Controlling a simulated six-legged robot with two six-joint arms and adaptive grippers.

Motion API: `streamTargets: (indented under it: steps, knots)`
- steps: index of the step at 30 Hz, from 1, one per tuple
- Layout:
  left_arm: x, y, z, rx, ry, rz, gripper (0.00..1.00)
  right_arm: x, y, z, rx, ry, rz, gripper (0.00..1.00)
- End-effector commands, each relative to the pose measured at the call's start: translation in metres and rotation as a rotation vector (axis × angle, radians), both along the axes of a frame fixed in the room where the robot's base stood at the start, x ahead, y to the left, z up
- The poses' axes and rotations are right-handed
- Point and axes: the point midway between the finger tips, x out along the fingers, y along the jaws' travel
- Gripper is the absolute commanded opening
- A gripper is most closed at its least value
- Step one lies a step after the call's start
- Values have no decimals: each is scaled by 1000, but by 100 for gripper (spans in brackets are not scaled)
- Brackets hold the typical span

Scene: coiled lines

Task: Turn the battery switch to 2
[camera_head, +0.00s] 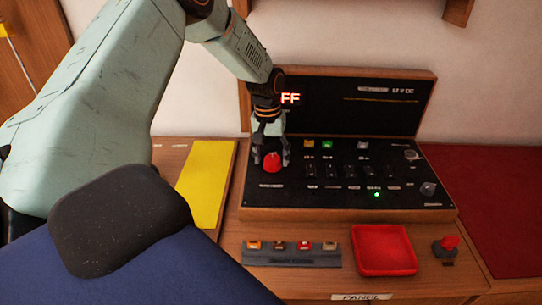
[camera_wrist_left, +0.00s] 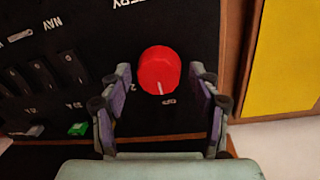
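The battery switch is a round red knob (camera_head: 272,162) at the left of the black panel (camera_head: 330,200). It also shows in the left wrist view (camera_wrist_left: 159,68), where the panel lettering is upside down. Its white pointer line faces the OFF label (camera_wrist_left: 168,102); a "2" (camera_wrist_left: 134,87) is beside it. My left gripper (camera_head: 271,163) reaches down over the knob with one finger on each side. In the wrist view, the fingers (camera_wrist_left: 162,80) are open, with small gaps to the knob. My right gripper is not in view.
Rocker switches (camera_head: 337,171) and small knobs (camera_head: 428,189) sit right of the red knob. A yellow pad (camera_head: 205,185) lies left of the panel. In front are a grey block with several small pieces (camera_head: 292,256), a red tray (camera_head: 384,250) and a red-topped button (camera_head: 447,245).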

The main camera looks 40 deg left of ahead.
Motion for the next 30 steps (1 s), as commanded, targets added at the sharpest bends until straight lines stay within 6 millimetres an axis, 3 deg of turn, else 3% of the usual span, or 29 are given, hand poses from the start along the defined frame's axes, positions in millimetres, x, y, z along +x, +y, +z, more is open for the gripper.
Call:
streamTargets:
  steps: [16,30]
  knots:
    - [-1,0,0,-1,3,-1,13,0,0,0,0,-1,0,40]
    - [-1,0,1,1,3,-137,13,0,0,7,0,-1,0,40]
